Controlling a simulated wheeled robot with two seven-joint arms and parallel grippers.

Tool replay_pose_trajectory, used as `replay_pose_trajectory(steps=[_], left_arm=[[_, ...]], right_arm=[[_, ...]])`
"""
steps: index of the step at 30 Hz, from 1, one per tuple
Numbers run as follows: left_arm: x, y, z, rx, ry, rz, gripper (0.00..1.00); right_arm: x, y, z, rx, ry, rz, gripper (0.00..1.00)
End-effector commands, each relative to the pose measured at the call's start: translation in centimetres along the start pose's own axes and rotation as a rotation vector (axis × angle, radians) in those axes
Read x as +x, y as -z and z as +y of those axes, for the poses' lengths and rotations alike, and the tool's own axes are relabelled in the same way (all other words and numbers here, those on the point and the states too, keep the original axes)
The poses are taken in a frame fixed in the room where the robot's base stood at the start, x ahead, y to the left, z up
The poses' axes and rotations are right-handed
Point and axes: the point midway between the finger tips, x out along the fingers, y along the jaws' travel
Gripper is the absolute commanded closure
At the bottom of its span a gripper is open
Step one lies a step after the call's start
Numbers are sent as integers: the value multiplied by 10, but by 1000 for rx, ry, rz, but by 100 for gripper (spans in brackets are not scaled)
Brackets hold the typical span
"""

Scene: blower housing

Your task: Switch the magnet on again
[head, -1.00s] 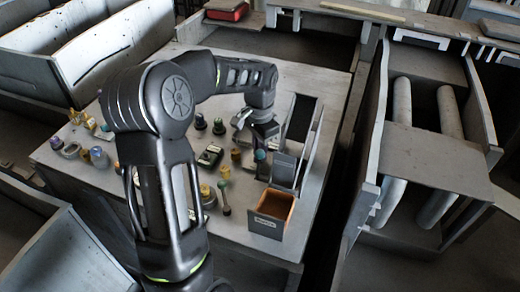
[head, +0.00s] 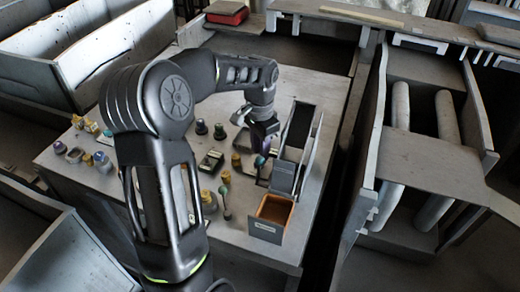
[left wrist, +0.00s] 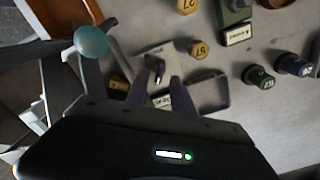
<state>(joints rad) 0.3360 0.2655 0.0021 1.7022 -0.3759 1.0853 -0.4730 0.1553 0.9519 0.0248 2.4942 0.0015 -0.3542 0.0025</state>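My left gripper (head: 264,148) points down over the back right part of the worktable, beside a teal ball-topped lever (head: 260,161). In the left wrist view, the two purple-tinted fingers (left wrist: 157,92) are apart, so the gripper is open. A small switch with a short toggle (left wrist: 158,72) on a pale plate lies just beyond and between the fingertips. I cannot tell whether they touch it or which way it is set. A label by the fingers is partly hidden and unreadable. The teal ball (left wrist: 90,40) stands close at left. My right gripper is not in view.
The worktable (head: 240,250) carries several knobs, including yellow numbered ones (left wrist: 198,49) and dark green ones (left wrist: 258,77). An orange-lined box (head: 272,212) stands at the front right, with a tall grey slotted housing (head: 284,172) behind it. A roller conveyor (head: 450,130) is farther right.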

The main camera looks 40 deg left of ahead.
Motion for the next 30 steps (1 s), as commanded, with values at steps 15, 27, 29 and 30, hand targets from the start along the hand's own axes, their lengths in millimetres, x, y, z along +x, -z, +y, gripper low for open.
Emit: replay_pose_trajectory(steps=[15, 27, 29, 30], left_arm=[[-28, 0, 0, -1, 0, 0, 71], [-28, 0, 0, -1, 0, 0, 71], [-28, 0, 0, -1, 0, 0, 71], [-28, 0, 0, -1, 0, 0, 71]], right_arm=[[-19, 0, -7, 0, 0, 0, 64], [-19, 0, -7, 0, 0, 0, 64], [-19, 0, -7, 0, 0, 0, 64], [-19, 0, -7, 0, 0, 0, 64]])
